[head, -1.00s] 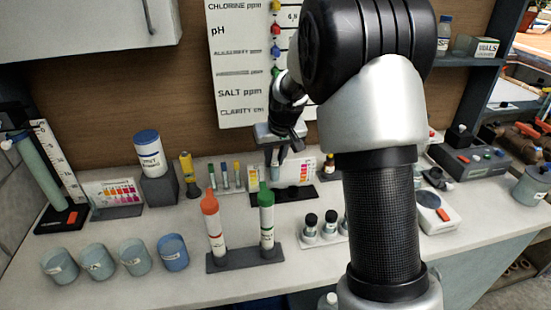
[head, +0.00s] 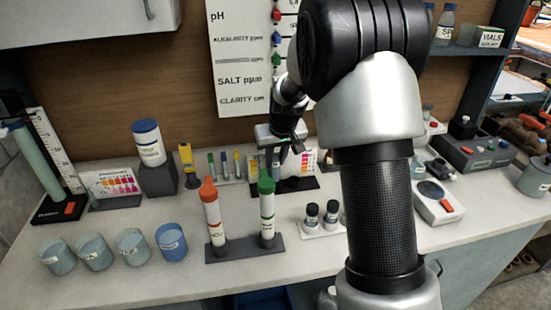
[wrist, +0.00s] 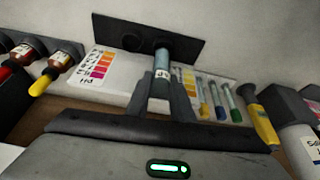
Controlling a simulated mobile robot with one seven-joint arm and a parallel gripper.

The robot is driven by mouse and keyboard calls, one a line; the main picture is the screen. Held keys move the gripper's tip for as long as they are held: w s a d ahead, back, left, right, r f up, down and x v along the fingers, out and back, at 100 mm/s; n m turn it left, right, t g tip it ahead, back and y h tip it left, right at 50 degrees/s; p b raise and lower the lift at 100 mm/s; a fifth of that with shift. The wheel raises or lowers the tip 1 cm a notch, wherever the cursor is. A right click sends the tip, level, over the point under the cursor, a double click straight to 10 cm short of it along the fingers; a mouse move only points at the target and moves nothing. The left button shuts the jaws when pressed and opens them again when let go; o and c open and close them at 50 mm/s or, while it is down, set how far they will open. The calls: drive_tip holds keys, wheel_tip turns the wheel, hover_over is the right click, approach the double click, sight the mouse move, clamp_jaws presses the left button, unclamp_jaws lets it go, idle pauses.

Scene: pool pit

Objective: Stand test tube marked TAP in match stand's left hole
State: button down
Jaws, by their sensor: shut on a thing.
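My gripper (wrist: 160,90) is shut on a slim blue-grey test tube (wrist: 161,72) with a pale label. The label is too small to read as TAP. The match stand is a dark base (wrist: 190,28) with a colour chart card (wrist: 97,68). In the wrist view the tube's far end overlaps the stand, beside a dark round spot. I cannot tell whether it has entered a hole. In the head view my gripper (head: 280,148) is above the left part of the stand (head: 300,184), left of its card (head: 310,160).
Several thin capped tubes (wrist: 215,98) and a yellow tool (wrist: 262,122) stand close beside my gripper. Dropper bottles (wrist: 62,57) are on its other side. Two large capped tubes (head: 213,215) stand in front.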

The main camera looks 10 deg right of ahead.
drive_tip(key=shift+f, duration=0.25)
drive_tip(key=shift+f+b, duration=0.75)
drive_tip(key=shift+f, duration=0.3)
idle(0.4)
drive_tip(key=c, duration=1.5)
unclamp_jaws()
drive_tip(key=shift+o, duration=0.2)
wheel_tip(320, 180, up, 7)
drive_tip(key=p, duration=0.4)
